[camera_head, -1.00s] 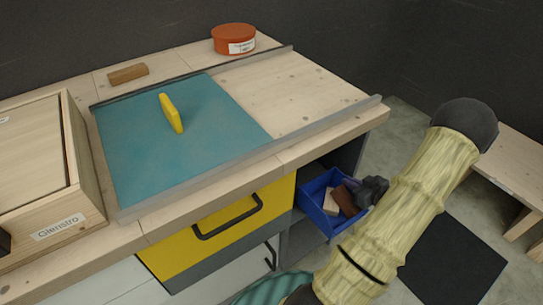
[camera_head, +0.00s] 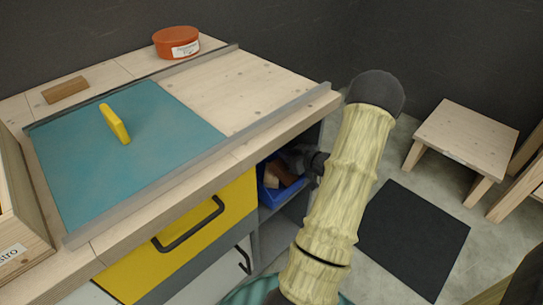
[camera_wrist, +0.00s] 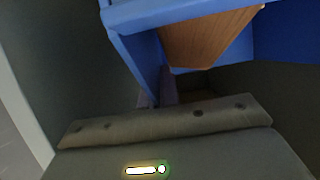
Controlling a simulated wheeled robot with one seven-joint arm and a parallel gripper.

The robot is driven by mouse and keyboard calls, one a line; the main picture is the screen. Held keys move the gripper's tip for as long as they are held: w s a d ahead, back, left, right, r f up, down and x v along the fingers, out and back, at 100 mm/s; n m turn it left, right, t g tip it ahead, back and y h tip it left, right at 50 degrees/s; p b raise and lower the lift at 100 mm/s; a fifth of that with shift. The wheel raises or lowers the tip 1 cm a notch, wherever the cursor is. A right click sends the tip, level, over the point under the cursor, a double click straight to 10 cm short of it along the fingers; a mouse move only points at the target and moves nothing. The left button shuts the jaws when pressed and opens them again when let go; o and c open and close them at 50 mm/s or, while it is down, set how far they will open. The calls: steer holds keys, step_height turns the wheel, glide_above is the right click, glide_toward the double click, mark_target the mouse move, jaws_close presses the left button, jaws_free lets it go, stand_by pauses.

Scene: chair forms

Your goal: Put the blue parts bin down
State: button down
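The blue parts bin (camera_head: 270,197) is partly inside the open compartment under the worktop, right of the yellow drawer. It holds brown and pale blocks (camera_head: 280,177). In the wrist view the blue bin wall (camera_wrist: 142,62) and a brown wooden piece (camera_wrist: 205,38) fill the upper part. My gripper (camera_head: 312,163) is at the bin's right side and appears shut on its wall; the fingertips are mostly hidden. I cannot tell whether the bin's bottom touches the compartment floor.
The worktop (camera_head: 265,85) overhangs the compartment closely above the bin. The yellow drawer (camera_head: 190,225) bounds it on the left. A black mat (camera_head: 415,240) lies on the floor, with a wooden stool (camera_head: 465,135) beyond. The floor right of my arm is mostly clear.

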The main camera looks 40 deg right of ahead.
steer(key=w, duration=0.2)
steer(key=w+b, duration=0.1)
steer(key=w, duration=0.1)
steer(key=shift+w+a, duration=0.2)
steer(key=shift+w, duration=0.2)
steer(key=shift+d+r, duration=0.1)
steer(key=shift+w, duration=0.2)
steer(key=shift+w+a, duration=0.2)
steer(key=shift+w, duration=0.45)
steer(key=shift+f+b, duration=1.3)
steer(key=shift+f, duration=0.55)
steer(key=shift+r, duration=0.1)
steer(key=c, duration=1.6)
jaws_free()
steer(key=shift+f, duration=0.2)
steer(key=shift+c, duration=0.2)
